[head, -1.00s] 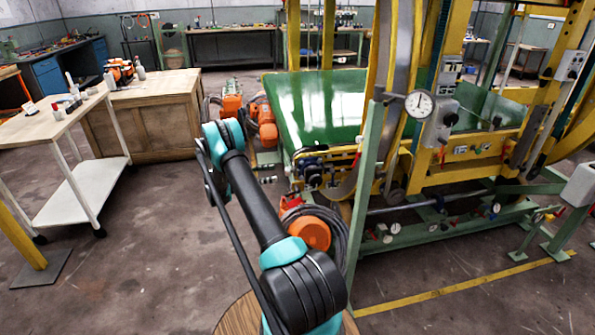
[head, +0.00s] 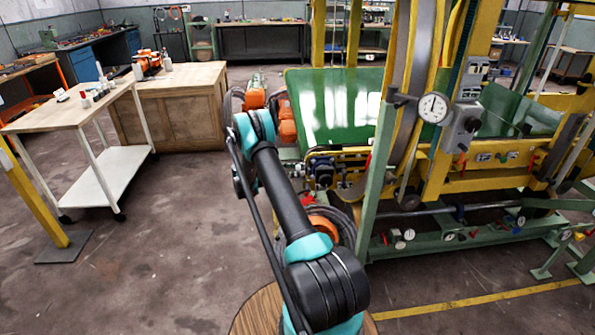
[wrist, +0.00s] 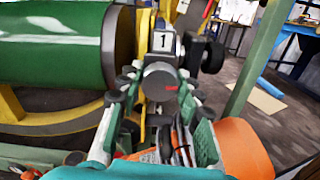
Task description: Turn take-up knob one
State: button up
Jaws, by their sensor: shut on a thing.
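Take-up knob one (wrist: 160,86) is a grey round knob with a red mark on its face, in the middle of the wrist view. A white plate (wrist: 163,41) with the number 1 stands just above it. My gripper (wrist: 157,76) has a finger on each side of the knob and is shut on it. In the head view my arm reaches forward to the machine's near left side. The gripper and knob cannot be made out there.
A green roller (wrist: 55,45) lies left of the knob, and a black hand knob (wrist: 212,57) is close on its right. A green post (head: 378,170) stands right of my arm. A white trolley (head: 95,185) is at left, with clear floor between.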

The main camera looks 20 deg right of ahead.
jog(key=c, duration=0.4)
